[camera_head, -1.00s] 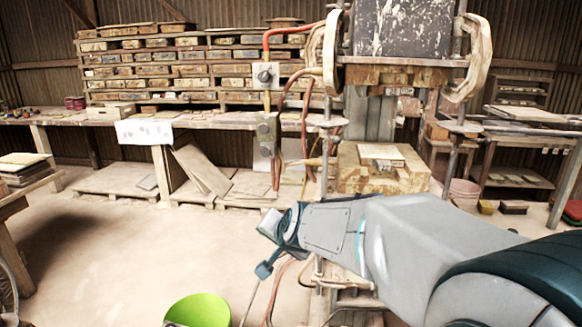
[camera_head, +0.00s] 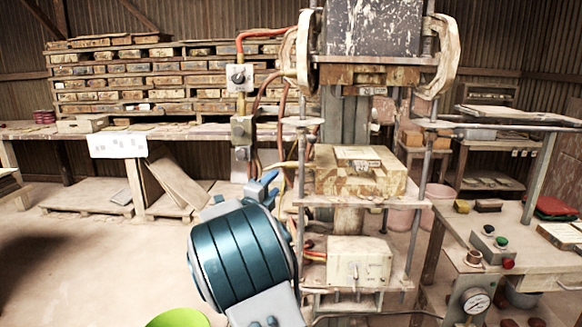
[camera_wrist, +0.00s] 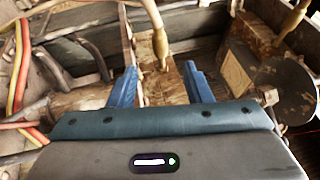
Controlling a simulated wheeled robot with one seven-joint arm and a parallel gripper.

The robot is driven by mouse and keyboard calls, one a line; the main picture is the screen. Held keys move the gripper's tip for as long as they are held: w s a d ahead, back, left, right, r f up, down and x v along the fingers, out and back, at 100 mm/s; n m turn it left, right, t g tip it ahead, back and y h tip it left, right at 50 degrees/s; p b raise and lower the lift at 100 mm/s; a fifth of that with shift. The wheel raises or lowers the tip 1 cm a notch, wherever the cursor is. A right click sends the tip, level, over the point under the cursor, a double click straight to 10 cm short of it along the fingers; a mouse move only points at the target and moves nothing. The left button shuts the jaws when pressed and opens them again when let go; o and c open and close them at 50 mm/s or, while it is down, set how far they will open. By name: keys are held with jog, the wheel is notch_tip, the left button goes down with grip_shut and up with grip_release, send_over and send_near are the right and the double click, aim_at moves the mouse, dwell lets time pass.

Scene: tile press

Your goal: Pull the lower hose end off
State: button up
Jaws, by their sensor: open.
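My gripper (camera_wrist: 160,88) is open, with its two blue fingers apart. In the wrist view, a tan hose with a brass-coloured hose end (camera_wrist: 161,50) comes down to a worn metal block (camera_wrist: 163,85). The hose end appears between the fingers, just beyond their tips; I see no contact. In the head view, my gripper (camera_head: 268,185) is beside the lower part of the valve post (camera_head: 240,130), close to a tan lower hose (camera_head: 288,164). My wrist hides part of that spot, and the hose end is hard to make out there.
A second hose and block (camera_wrist: 240,68) are at the right in the wrist view. Red and yellow hoses (camera_wrist: 20,65) hang at the left. The press (camera_head: 365,175) stands right of my gripper. A green bucket (camera_head: 180,318) is on the floor; open floor lies left.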

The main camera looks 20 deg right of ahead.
aim_at(289, 167)
jog(key=p+x, duration=0.2)
jog(key=x, duration=1)
jog(key=shift+w+d, duration=0.15)
jog(key=shift+w, duration=0.05)
grip_shut()
